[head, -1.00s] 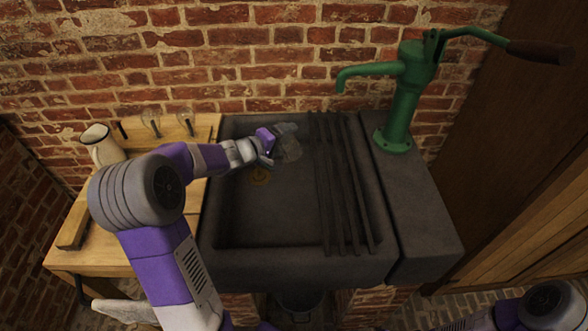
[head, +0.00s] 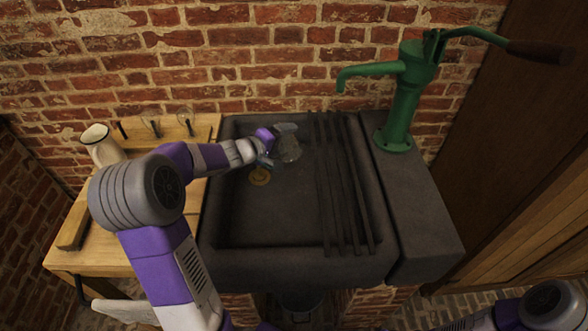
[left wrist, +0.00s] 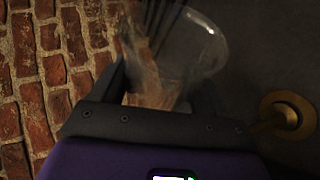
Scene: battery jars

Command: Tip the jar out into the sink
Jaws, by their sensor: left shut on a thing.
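The clear glass jar (head: 290,150) is in my left gripper (head: 277,145), held over the back part of the dark stone sink (head: 285,212). In the left wrist view the jar (left wrist: 205,45) sits between the two dark fingers, with its round rim away from the palm. It looks tilted; the exact angle is hard to tell. The glass is see-through, and I cannot tell whether anything is inside. The brass drain (head: 260,177) shows on the sink floor below and left of the jar; it also shows in the left wrist view (left wrist: 288,115). My right gripper is out of view.
Dark bars (head: 342,190) lie across the sink's right side. A green hand pump (head: 400,105) stands on the right ledge. A brick wall is close behind.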

